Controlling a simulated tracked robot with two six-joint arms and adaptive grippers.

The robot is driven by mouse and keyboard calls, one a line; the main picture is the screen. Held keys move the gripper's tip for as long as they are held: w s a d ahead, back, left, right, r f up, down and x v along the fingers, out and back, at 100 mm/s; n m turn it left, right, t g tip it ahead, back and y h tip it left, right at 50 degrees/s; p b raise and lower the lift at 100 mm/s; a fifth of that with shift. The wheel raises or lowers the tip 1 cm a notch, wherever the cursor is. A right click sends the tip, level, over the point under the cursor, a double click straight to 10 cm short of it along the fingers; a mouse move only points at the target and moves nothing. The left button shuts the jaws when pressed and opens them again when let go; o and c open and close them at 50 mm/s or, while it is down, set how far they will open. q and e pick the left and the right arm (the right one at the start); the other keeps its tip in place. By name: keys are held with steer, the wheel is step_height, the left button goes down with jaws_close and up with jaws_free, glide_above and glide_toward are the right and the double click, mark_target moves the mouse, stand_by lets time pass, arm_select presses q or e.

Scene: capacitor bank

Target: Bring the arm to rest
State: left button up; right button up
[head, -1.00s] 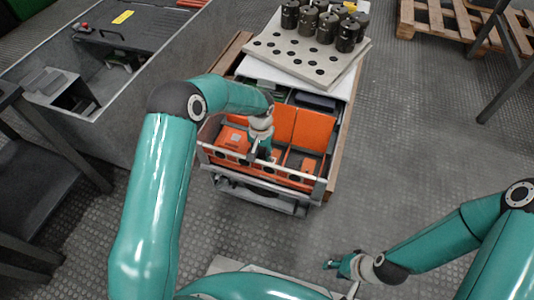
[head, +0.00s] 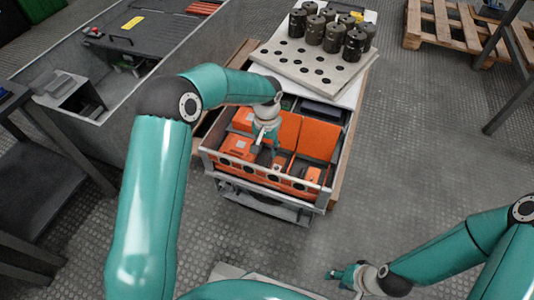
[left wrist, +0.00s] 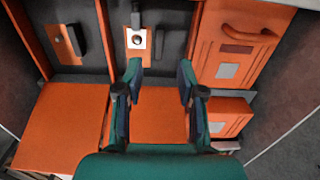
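My left gripper (head: 266,155) hangs over an orange drawer or crate (head: 262,183) with orange boxes and panels inside. In the left wrist view my left gripper (left wrist: 160,75) has its two fingers spread apart with nothing between them. An orange block (left wrist: 160,112) shows behind and below the fingers; I cannot tell whether they touch anything. My right gripper (head: 338,275) is low at the bottom of the head view, over the floor, small and seemingly empty; its finger opening is not clear.
A plate with holes (head: 300,65) bearing several dark cylinders (head: 333,37) lies on the white top behind the crate. A grey walled bench (head: 130,120) stands left. Wooden pallets (head: 460,30) lie at the back right. The floor (head: 420,150) between is clear.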

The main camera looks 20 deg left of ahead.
arm_select(q)
steer(key=shift+r, duration=0.45)
